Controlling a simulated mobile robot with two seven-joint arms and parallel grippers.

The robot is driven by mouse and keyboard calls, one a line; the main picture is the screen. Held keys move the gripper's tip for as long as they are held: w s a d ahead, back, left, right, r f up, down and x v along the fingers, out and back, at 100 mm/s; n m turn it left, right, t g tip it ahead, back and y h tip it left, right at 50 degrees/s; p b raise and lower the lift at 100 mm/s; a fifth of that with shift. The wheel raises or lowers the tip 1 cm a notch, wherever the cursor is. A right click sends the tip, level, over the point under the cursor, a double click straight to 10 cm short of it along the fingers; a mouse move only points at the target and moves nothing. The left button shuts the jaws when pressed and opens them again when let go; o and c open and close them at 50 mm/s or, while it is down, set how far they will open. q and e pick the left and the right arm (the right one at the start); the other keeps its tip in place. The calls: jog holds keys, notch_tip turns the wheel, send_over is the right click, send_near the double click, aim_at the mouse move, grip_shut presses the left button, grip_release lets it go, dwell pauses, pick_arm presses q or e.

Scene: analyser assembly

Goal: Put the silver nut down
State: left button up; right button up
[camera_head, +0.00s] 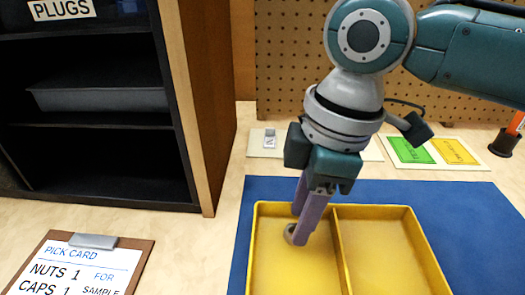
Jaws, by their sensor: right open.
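The silver nut (289,232) is a small grey ring in the left compartment of the yellow tray (338,252). It is partly hidden by my right gripper's fingers. My right gripper (299,228) points down into that compartment, with its purple-grey fingertips at the nut. The jaws are open, though the fingers look close together from this angle. I cannot tell whether a finger still touches the nut. The tray's right compartment looks empty where it shows. My left gripper is out of view.
The tray lies on a blue mat (240,262). A dark shelf unit (190,110) stands at left, and a pick card clipboard (85,265) lies in front of it. Green and yellow cards (432,151) lie behind the mat, before a pegboard (290,60).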

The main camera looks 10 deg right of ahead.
notch_tip(320, 180, up, 9)
jog(key=d+p, duration=0.1)
jog(key=p, duration=0.1)
jog(key=s+a+f+m+t+y, duration=0.2)
jog(key=s+a+f+m, duration=0.25)
jog(key=s, duration=0.35)
jog(key=s+d+m, duration=0.1)
jog(key=s+d+f+m+t, duration=0.1)
jog(key=s+m, duration=0.1)
jog(key=shift+s+d+m, duration=0.2)
jog(key=shift+m, duration=0.05)
jog(key=s+d+m+h, duration=0.1)
jog(key=s+d, duration=0.1)
jog(key=s+d+m+h, duration=0.1)
jog(key=s+d+m, duration=0.1)
jog(key=d, duration=0.1)
jog(key=s+d+f+m+h, duration=0.1)
jog(key=s+d+m, duration=0.1)
jog(key=d, duration=0.1)
jog(key=shift+d, duration=0.25)
jog(key=shift+w+a, duration=0.1)
jog(key=shift+w, duration=0.05)
